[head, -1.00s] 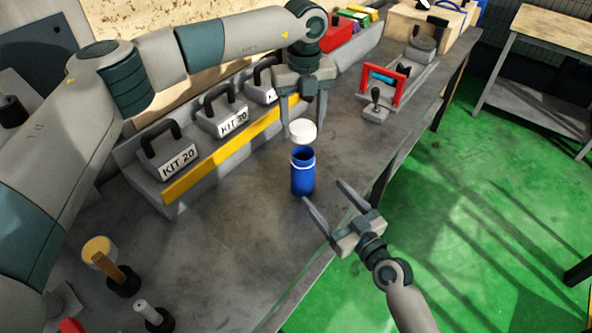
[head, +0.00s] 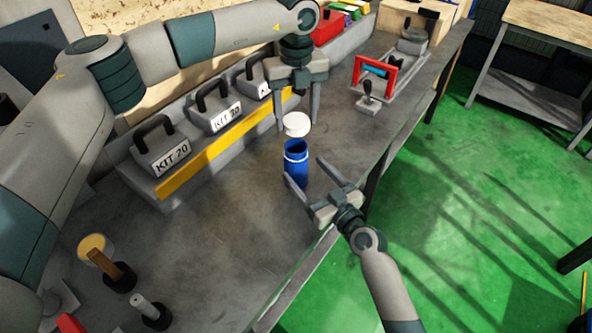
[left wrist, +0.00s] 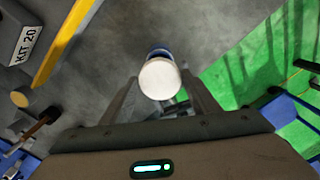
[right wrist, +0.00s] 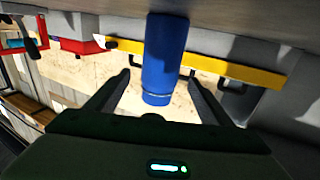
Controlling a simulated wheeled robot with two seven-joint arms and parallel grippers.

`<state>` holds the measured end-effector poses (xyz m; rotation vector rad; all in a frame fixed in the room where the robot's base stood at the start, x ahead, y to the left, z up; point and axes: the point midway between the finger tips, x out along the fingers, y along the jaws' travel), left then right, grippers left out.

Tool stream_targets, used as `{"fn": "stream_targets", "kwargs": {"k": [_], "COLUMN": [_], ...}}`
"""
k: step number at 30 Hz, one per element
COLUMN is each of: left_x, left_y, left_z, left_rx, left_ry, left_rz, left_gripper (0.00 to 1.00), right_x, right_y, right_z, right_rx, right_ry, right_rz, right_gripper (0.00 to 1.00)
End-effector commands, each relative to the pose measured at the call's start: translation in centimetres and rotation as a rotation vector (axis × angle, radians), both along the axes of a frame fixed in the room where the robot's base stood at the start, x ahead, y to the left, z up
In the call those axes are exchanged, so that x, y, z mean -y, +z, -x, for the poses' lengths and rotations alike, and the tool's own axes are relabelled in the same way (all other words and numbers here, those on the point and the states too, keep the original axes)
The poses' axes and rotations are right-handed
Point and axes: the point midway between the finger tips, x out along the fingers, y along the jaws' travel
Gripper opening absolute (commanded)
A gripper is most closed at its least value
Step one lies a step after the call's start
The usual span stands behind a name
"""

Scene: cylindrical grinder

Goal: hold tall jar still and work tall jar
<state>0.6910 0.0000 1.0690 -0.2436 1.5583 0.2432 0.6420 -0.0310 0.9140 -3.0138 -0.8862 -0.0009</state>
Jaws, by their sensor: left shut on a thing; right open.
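The tall jar (head: 297,170) is blue with a light ring near its open top. It stands upright on the grey workbench. Its white lid (head: 297,124) is above the mouth and apart from it. My left gripper (head: 298,121) points down from above and is shut on the lid; the left wrist view shows the lid (left wrist: 160,79) between its fingers, hiding most of the jar (left wrist: 159,49). My right gripper (head: 304,168) is open, with its fingertips on either side of the jar. In the right wrist view the jar (right wrist: 165,55) appears between the fingers, with gaps at both sides.
A grey rack with a yellow edge (head: 220,146) holding kit weights stands behind the jar. A red-framed fixture (head: 377,72) is farther right. Wooden-handled tools (head: 108,262) stand at the front left. The bench around the jar is clear; its edge is close on the right.

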Motion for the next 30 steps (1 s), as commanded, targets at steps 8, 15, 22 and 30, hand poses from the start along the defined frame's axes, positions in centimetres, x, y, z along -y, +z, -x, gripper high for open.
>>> {"fn": "stream_targets", "kwargs": {"k": [8,15,22,30], "left_x": [0.0,0.0,0.0,0.0], "left_y": [0.0,0.0,0.0,0.0], "left_z": [0.0,0.0,0.0,0.0], "left_rx": [0.0,0.0,0.0,0.0], "left_ry": [0.0,0.0,0.0,0.0], "left_rz": [0.0,0.0,0.0,0.0], "left_gripper": [0.34,0.34,0.34,0.34], "right_x": [-2.2,-3.0,-3.0,-3.0], "right_y": [0.0,-0.1,0.0,0.0], "right_z": [-3.4,-4.6,-4.7,-4.6], "right_rx": [-0.001,-0.001,-0.001,-0.001], "right_ry": [0.0,0.0,0.0,0.0], "right_rz": [-0.001,0.001,0.001,0.001], "right_gripper": [0.74,0.74,0.74,0.29]}}
